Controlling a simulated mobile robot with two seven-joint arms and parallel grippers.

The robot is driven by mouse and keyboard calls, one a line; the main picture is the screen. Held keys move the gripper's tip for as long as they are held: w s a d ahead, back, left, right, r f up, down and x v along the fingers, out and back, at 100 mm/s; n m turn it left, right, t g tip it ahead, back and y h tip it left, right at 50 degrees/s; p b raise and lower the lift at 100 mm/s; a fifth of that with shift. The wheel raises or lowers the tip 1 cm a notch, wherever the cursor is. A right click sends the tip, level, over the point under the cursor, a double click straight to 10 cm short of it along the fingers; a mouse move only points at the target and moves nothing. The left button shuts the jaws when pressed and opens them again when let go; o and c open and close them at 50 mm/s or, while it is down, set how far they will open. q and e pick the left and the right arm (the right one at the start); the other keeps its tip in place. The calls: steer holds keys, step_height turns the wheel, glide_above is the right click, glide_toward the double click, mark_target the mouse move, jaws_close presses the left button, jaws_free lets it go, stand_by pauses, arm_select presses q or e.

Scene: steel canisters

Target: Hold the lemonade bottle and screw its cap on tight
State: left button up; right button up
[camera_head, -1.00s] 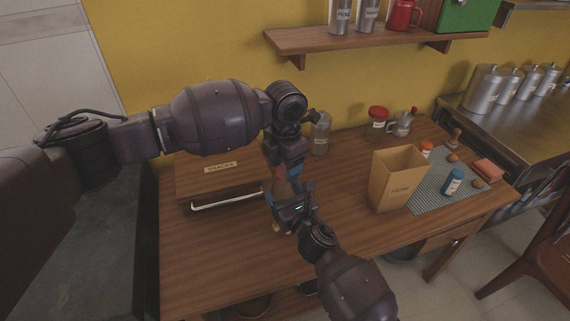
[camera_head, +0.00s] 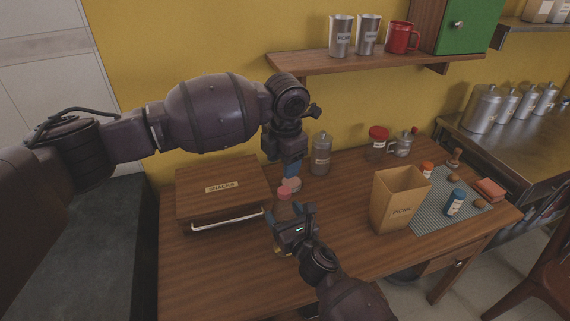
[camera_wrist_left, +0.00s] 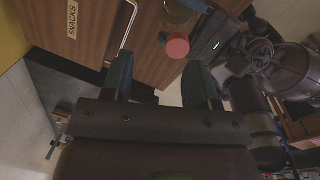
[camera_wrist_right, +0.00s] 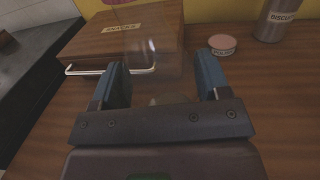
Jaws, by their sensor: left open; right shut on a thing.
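The lemonade bottle (camera_head: 284,212) stands upright on the table, partly hidden by my right gripper (camera_head: 294,222), which is shut around its body. In the right wrist view the clear bottle (camera_wrist_right: 152,55) is between the two fingers. A pink-red cap (camera_head: 284,190) sits on top of the bottle; whether it is tight cannot be told. The cap also shows in the left wrist view (camera_wrist_left: 177,47). My left gripper (camera_head: 291,172) is above the cap, pointing down. It is open and empty, its fingers (camera_wrist_left: 158,75) apart from the cap.
A wooden snacks box (camera_head: 222,190) stands left of the bottle. A small pink-topped tin (camera_wrist_right: 222,43) and a biscuits canister (camera_head: 321,155) are behind. A paper bag (camera_head: 398,200) and a grey mat (camera_head: 425,219) with small items are at right. The table between bottle and bag is clear.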

arm_select(q)
steer(key=w+d+r+n+t+h, duration=0.2)
steer(key=w+d+r+t+h, duration=0.3)
steer(key=w+r+t, duration=0.65)
steer(key=s+d+r+m+g+h, duration=0.45)
steer(key=d+r+h, duration=0.25)
steer(key=d+h, duration=0.35)
steer(key=s+f+m+g, duration=0.3)
steer(key=s+g, duration=0.2)
steer(key=s, duration=0.1)
steer(key=n+g+y, duration=0.3)
steer(key=n+y, duration=0.9)
steer(key=y, duration=0.2)
glide_above(284, 190)
steer(key=d, duration=0.1)
steer(key=f, duration=1.3)
steer(key=shift+w+d+f, duration=0.15)
steer(key=shift+w+f, duration=0.1)
steer(key=shift+f, duration=0.15)
steer(key=shift+s+a+n+y, duration=0.2)
steer(key=shift+a+n+y, duration=0.35)
steer(key=shift+n, duration=1.2)
steer(key=shift+f, duration=0.15)
steer(key=shift+f, duration=3.9)
